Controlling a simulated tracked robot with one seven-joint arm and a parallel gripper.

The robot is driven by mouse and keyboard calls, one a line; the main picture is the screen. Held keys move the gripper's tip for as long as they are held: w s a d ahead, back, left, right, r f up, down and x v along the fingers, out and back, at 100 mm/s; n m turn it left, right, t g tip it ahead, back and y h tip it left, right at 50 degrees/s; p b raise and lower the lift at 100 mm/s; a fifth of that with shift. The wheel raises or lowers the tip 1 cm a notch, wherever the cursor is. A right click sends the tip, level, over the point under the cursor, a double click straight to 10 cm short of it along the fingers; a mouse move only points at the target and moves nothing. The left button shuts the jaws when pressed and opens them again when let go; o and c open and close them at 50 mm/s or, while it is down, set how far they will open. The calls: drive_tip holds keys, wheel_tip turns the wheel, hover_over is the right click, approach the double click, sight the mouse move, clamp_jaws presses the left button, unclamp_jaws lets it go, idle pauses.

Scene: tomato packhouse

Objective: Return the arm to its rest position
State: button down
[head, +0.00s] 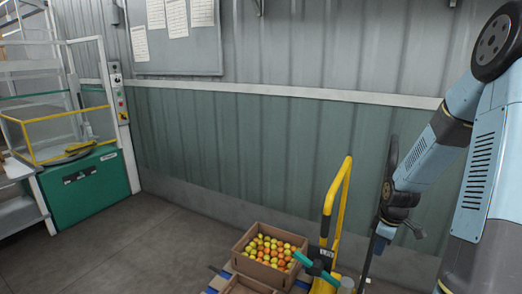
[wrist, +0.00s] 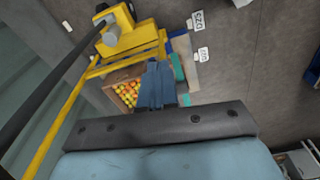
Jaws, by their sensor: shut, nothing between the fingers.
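My arm comes down from the upper right of the head view, bent at the elbow. My gripper (head: 377,246) points down at its end, low on the right, close to a dark upright bar and right of the yellow frame. In the wrist view my gripper (wrist: 157,66) shows as narrow blue-grey fingers brought together, with nothing seen between them. The fingers are in front of the scene around a crate of tomatoes (wrist: 110,86) and seem apart from it.
A green machine (head: 88,187) stands left; open floor (head: 150,240) lies between. A corrugated wall (head: 230,140) is behind.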

drive_tip(key=s+a+r+m+t+h, duration=0.1)
drive_tip(key=s+a+r+m, duration=0.25)
drive_tip(key=r, duration=0.65)
drive_tip(key=s+a+r+m+t+h, duration=0.1)
drive_tip(key=s+a+r+m, duration=0.3)
drive_tip(key=r, duration=0.6)
drive_tip(key=s+a+r+m+t, duration=0.1)
drive_tip(key=s+a+r, duration=0.2)
drive_tip(key=s+r, duration=0.2)
drive_tip(key=s+a+r+m+t+y, duration=0.1)
drive_tip(key=s+a+r+m+t, duration=0.1)
drive_tip(key=s+a+r, duration=0.2)
drive_tip(key=s+r, duration=0.2)
drive_tip(key=s, duration=0.2)
drive_tip(key=shift+s+a+r, duration=0.15)
drive_tip(key=shift+s, duration=0.1)
idle(1.4)
